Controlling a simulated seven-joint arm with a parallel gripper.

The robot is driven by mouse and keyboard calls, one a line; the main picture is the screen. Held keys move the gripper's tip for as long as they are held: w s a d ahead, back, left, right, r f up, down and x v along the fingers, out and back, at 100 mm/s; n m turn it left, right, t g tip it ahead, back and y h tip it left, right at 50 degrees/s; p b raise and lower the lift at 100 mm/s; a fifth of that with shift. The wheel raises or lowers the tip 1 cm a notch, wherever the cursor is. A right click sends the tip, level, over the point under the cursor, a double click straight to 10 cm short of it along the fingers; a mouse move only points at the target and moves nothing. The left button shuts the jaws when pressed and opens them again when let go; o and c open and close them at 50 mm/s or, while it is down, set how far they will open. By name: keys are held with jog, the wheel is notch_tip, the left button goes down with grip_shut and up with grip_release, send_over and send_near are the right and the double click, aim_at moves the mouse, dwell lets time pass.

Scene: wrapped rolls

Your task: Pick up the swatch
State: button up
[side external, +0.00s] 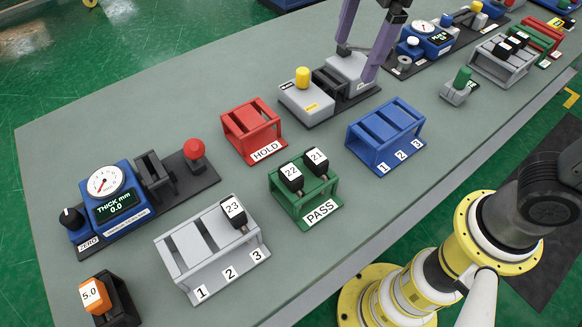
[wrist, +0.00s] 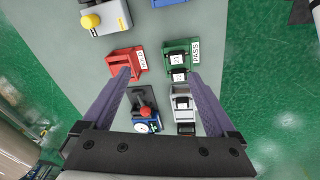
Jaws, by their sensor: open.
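Several black pieces with white number tags could be the swatch; I cannot tell which one is meant. Piece 23 (side external: 236,213) sits in slot 3 of the grey rack (side external: 180,240). Pieces 22 (side external: 291,177) and 21 (side external: 317,163) sit in the green PASS rack (side external: 292,211). In the wrist view, the green rack (wrist: 168,47) and grey rack (wrist: 184,122) hold dark pieces, their tags too small to read surely. My gripper (side external: 357,62) is open and empty, high in the side view near the grey device. Its purple fingers also show spread in the wrist view (wrist: 160,75).
An empty red HOLD rack (side external: 250,122) and empty blue rack (side external: 388,128) stand near the green one. A blue thickness gauge (side external: 112,195) reads 0.0. A grey device with a yellow knob (side external: 303,78) is behind. An orange 5.0 block (side external: 94,295) sits front left.

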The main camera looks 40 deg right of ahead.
jog(key=a+f+n+g, duration=0.15)
jog(key=a+f, duration=0.25)
jog(key=a, duration=0.4)
jog(key=n, duration=0.2)
send_over(291, 172)
jog(key=shift+h, duration=0.4)
jog(key=f, duration=1.1)
jog(key=shift+s+d, duration=0.1)
jog(key=shift+d, duration=0.15)
jog(key=shift+a+f, duration=0.15)
jog(key=shift+f, duration=1.15)
jog(key=shift+a+f, duration=0.1)
jog(key=shift+f, duration=1.15)
jog(key=c, duration=1.2)
notch_tip(291, 172, up, 10)
jog(key=shift+f, duration=0.25)
jog(key=w+d+r+n, duration=0.3)
jog(key=w+d, duration=0.8)
jog(key=w, duration=0.2)
jog(key=w+d+m, duration=0.1)
jog(key=w+d, duration=0.1)
jog(key=d, duration=0.2)
jog(key=w+d+m, duration=0.1)
jog(key=d, duration=0.4)
jog(key=w+d+m, duration=0.1)
jog(key=w+d, duration=0.1)
jog(key=d, duration=0.3)
jog(key=shift+w+d+f, duration=0.2)
jog(key=shift+w+f, duration=0.15)
